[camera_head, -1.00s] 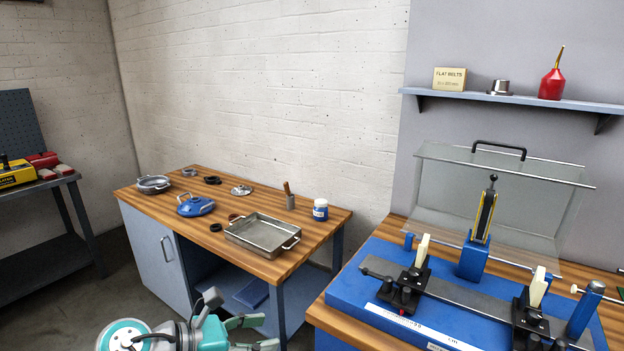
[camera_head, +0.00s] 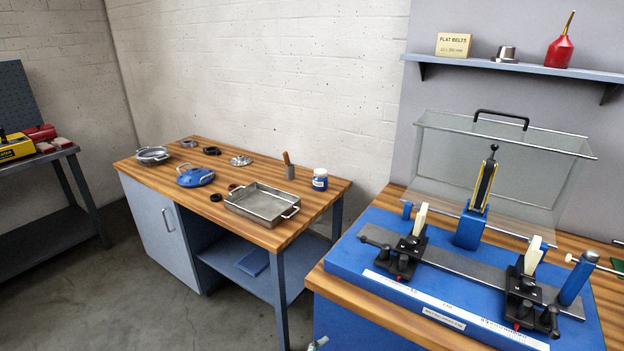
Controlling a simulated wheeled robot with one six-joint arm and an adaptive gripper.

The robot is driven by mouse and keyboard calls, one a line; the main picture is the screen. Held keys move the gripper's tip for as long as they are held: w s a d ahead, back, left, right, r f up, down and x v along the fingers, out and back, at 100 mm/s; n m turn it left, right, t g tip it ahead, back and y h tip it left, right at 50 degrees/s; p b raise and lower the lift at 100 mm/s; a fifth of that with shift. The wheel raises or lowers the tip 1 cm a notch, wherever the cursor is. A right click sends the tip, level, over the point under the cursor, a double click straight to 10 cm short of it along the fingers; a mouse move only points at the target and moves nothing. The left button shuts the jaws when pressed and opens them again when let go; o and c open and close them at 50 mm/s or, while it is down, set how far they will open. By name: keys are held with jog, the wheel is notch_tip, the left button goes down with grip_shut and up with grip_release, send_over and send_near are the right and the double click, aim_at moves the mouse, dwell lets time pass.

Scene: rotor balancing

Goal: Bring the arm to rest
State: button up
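Only a small pale and green tip, which looks like part of my gripper (camera_head: 317,344), shows at the bottom edge, in front of the gap between the two benches. The rest of my arm is out of the picture. Whether the fingers are open or shut, or hold anything, is hidden. The balancing stand (camera_head: 345,262) sits on the right bench, with a steel rail, two black supports with cream uprights, and a clear guard (camera_head: 450,150) with a black handle behind. No rotor can be made out on it.
The left wooden bench (camera_head: 290,238) carries a metal tray (camera_head: 232,207), a blue lidded item (camera_head: 196,177), a blue-white jar (camera_head: 320,180), a brush holder and several rings. A shelf (camera_head: 520,68) holds a belt box, metal cup and red oiler. The floor (camera_head: 150,310) is clear at the lower left.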

jog(key=s+d+f+m+y, duration=0.3)
jog(key=s+d+f+y, duration=0.1)
jog(key=s+d+f, duration=0.55)
jog(key=s+d+f+m+t+y, duration=0.1)
jog(key=s+f+m, duration=0.1)
jog(key=s, duration=0.3)
jog(key=s+d+f+m+y, duration=0.1)
jog(key=s+m+y, duration=0.1)
jog(key=s, duration=0.4)
jog(key=s+d+r+m+t, duration=0.3)
jog(key=s+r+m, duration=1.3)
jog(key=s, duration=0.6)
notch_tip(320, 180, up, 2)
jog(key=shift+r+t+y, duration=0.15)
jog(key=shift+t+y, duration=0.15)
jog(key=shift+y, duration=0.1)
jog(key=shift+d, duration=0.1)
